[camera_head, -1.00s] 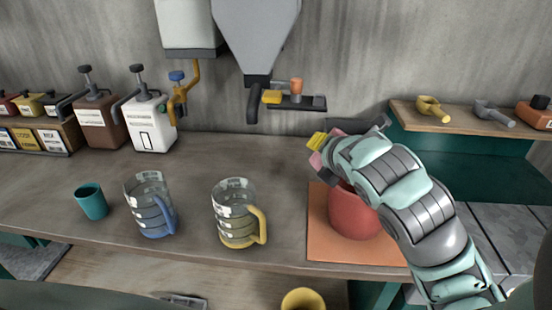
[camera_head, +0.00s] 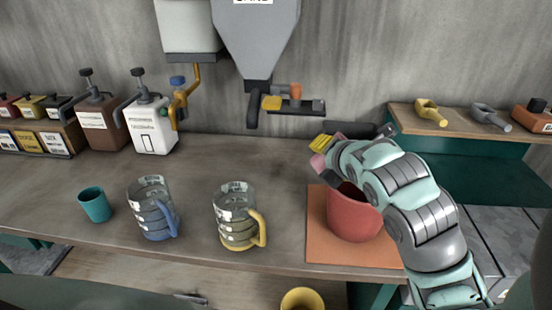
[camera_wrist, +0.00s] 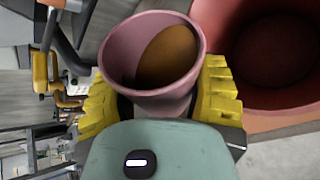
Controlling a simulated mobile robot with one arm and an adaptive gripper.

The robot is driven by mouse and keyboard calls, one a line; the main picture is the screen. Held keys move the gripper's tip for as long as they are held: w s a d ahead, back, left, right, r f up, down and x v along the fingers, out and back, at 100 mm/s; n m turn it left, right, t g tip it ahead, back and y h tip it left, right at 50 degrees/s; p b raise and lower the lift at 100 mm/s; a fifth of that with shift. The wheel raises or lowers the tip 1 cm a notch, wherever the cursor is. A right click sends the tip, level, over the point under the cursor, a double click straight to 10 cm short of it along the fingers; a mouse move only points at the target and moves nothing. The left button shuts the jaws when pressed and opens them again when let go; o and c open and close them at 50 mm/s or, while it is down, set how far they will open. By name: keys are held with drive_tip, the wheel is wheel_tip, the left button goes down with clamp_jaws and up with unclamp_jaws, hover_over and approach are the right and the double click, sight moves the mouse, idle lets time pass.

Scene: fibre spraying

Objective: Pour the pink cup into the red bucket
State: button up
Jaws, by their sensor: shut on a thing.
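The pink cup (camera_wrist: 118,50) is between the yellow fingers of my gripper (camera_wrist: 158,95) in the wrist view, with a brown-orange content inside. In the head view only a small pink part of the cup (camera_head: 318,163) shows; my arm hides the rest. My gripper (camera_head: 322,152) is shut on the cup, at the upper left of the red bucket's rim. The red bucket (camera_head: 352,218) stands upright on an orange mat (camera_head: 322,245), partly covered by my arm. In the wrist view the bucket (camera_wrist: 235,62) is right beside the cup, and its visible inside looks dark red.
A measuring jug with a yellow handle (camera_head: 236,222), one with a blue handle (camera_head: 152,212) and a teal cup (camera_head: 95,206) stand left on the bench. A grey hopper (camera_head: 257,40) hangs behind. Scoops (camera_head: 430,113) lie on the right shelf.

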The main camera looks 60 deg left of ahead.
drive_tip(key=shift+w+r+p, duration=0.1)
drive_tip(key=shift+r+p, duration=0.05)
drive_tip(key=shift+p, duration=0.25)
drive_tip(key=shift+f+m+g+y+p, duration=0.4)
drive_tip(key=shift+m+g+p, duration=0.2)
drive_tip(key=shift+p, duration=0.55)
drive_tip(key=shift+d+r+m+g+y+p, duration=0.1)
drive_tip(key=shift+r+m+g+y+p, duration=0.6)
drive_tip(key=shift+p, duration=2.8)
drive_tip(key=shift+w+f+m+b, duration=0.1)
drive_tip(key=shift+w+m+b, duration=0.15)
drive_tip(key=shift+b, duration=0.25)
drive_tip(key=shift+g, duration=0.3)
drive_tip(key=shift+w+d+f+m+g+b, duration=0.3)
drive_tip(key=shift+w+d+m+b, duration=0.25)
drive_tip(key=shift+b, duration=2.15)
drive_tip(key=shift+w+r+y+b, duration=0.25)
drive_tip(key=shift+y+b, duration=0.15)
drive_tip(key=shift+b, duration=0.6)
